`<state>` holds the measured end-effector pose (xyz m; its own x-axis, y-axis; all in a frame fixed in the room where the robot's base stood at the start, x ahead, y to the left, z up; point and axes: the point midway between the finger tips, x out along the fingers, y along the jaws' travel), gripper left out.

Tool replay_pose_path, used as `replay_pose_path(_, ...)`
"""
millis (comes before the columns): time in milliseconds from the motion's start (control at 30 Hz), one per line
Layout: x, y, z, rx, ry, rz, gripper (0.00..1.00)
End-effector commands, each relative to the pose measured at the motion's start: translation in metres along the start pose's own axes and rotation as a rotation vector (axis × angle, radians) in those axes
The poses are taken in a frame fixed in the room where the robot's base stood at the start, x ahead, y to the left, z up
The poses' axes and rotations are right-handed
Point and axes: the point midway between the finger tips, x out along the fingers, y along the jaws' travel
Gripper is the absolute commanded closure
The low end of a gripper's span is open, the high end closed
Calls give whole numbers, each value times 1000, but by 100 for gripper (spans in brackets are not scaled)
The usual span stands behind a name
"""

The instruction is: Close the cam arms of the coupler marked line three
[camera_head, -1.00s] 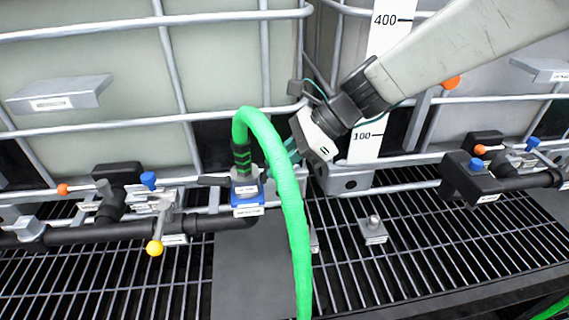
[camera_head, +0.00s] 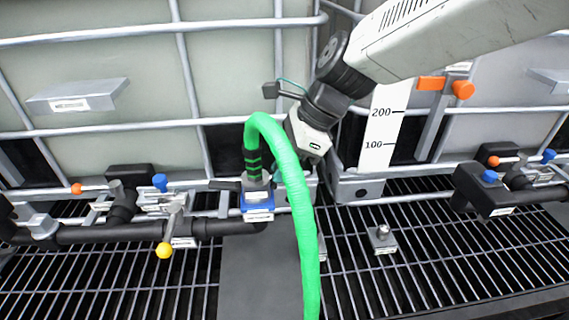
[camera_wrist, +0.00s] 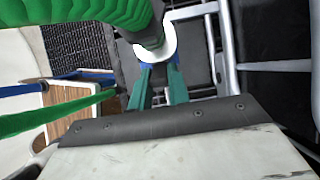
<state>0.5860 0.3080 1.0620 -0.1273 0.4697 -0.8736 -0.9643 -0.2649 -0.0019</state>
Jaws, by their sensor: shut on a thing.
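The coupler (camera_head: 256,184) stands upright on a blue base (camera_head: 258,200) with white labels too small to read. A green hose (camera_head: 283,152) with a black-banded end rises from it and arches over to the right. One dark cam arm (camera_head: 225,185) sticks out level to the coupler's left. My gripper is right of the coupler, its fingertips mostly hidden behind the hose in the head view. In the wrist view my gripper's teal fingers (camera_wrist: 158,86) reach to just below a white ring (camera_wrist: 156,48) at the hose end. They are shut on what seems the right cam arm, largely hidden.
Black pipe (camera_head: 90,233) with a yellow-knobbed lever (camera_head: 165,250) runs left of the coupler. Caged totes (camera_head: 100,80) stand close behind. A black block with a blue knob (camera_head: 490,190) is at the right. The grating (camera_head: 420,240) in front is mostly clear.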

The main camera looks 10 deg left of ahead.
Motion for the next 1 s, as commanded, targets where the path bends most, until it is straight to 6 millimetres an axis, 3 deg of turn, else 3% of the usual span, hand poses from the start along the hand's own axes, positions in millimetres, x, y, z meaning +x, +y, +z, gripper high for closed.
replay_pose_path(100,1,0,-1,1,1,3,100)
replay_pose_path(133,1,1,-1,1,1,3,77)
replay_pose_path(200,1,0,-1,1,1,3,60)
replay_pose_path(567,-6,0,-1,1,-1,0,60)
replay_pose_path(1000,-71,-1,-1,1,0,0,60)
